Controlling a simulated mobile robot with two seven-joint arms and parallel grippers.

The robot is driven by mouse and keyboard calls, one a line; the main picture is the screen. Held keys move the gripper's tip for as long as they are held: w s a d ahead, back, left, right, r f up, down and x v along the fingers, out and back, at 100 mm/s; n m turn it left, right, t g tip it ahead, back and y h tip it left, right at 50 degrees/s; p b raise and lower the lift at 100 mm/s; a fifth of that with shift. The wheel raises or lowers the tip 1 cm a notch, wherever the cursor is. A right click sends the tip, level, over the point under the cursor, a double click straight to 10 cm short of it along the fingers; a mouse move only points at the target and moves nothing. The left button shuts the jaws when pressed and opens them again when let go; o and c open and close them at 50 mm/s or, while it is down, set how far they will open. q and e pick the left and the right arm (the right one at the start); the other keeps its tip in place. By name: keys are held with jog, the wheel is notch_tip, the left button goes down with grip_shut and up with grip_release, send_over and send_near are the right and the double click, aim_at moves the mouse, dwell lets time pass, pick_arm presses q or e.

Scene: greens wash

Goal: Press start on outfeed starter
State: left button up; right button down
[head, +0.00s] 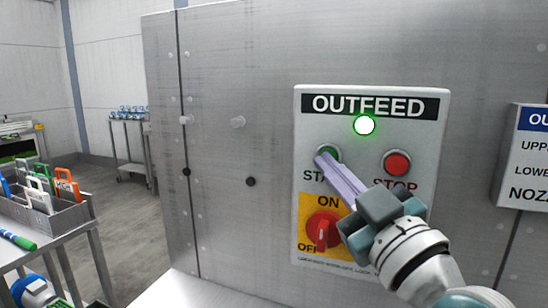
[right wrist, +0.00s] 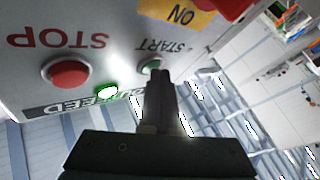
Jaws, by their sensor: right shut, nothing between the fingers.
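The outfeed starter (head: 375,105) is a pale box on a steel panel, headed OUTFEED. Its green lamp (head: 364,125) is lit; it also shows lit in the right wrist view (right wrist: 107,92). The green start button (head: 329,152) is at the left and the red stop button (head: 397,163) at the right. A red rotary switch (head: 322,230) on a yellow plate is below, partly behind my gripper. My right gripper (head: 323,162) is shut and empty, its fingertips at the start button. In the right wrist view the tips overlap the button (right wrist: 150,68); contact is hard to tell.
A second labelled sign (head: 525,155) is at the right edge. Dark and pale knobs stick out of the steel panel (head: 225,75). A bench with a grey bin (head: 50,220) of coloured-handled items is at the left. A cart (head: 132,150) stands behind.

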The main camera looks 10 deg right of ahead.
jog(key=shift+s+a+p, duration=0.5)
jog(key=shift+s+p, duration=0.1)
jog(key=shift+s, duration=0.1)
jog(key=s+a, duration=0.1)
jog(key=s+a+p, duration=0.1)
jog(key=s+p, duration=0.1)
jog(key=s, duration=0.1)
jog(key=shift+s+a, duration=0.1)
jog(key=shift+a, duration=0.3)
dwell(0.6)
